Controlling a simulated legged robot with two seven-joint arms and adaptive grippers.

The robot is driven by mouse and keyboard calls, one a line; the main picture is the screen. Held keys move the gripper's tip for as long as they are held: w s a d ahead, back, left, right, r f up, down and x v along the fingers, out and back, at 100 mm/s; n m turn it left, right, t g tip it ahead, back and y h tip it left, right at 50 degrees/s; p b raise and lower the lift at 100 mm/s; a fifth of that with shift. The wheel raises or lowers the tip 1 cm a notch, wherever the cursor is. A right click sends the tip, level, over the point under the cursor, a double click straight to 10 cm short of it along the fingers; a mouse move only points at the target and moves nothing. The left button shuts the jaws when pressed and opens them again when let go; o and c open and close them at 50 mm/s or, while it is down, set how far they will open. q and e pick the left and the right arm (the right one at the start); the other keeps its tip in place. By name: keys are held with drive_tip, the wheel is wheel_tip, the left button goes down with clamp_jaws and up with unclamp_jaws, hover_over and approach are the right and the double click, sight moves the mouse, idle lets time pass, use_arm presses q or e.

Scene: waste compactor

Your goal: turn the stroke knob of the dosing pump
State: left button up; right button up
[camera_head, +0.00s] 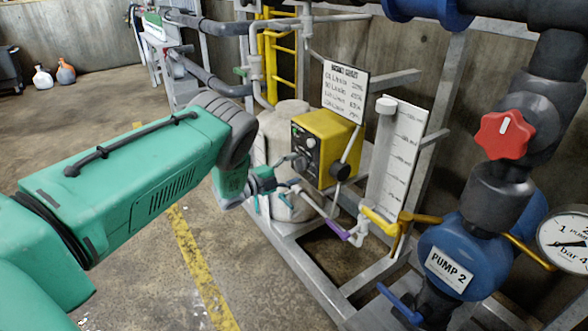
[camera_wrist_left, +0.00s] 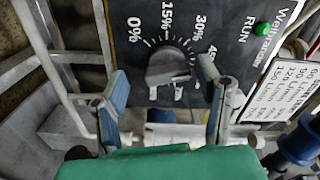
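The dosing pump (camera_head: 335,140) is a yellow box with a black front panel. In the left wrist view, its grey stroke knob (camera_wrist_left: 168,66) sits on the black panel (camera_wrist_left: 205,18), with a percent scale running from 0% around it. My left gripper (camera_head: 272,183) is in front of the panel. In the left wrist view, its two blue-grey fingers (camera_wrist_left: 163,78) stand apart, one to each side of the knob and lower in the picture. Nothing is between them. Whether either finger touches the knob, I cannot tell. My right gripper is in neither view.
A green lamp (camera_wrist_left: 263,28) marked RUN is on the panel. A whitish tank (camera_head: 285,122) stands behind the pump. A white sign (camera_head: 345,88) and a graduated column (camera_head: 402,150) are close by. A red valve handle (camera_head: 505,135) and blue pump (camera_head: 450,255) stand right.

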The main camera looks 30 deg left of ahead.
use_arm(q)
drive_tip(key=shift+w+r, duration=0.1)
drive_tip(key=v, duration=1.2)
drive_tip(key=shift+a, duration=0.1)
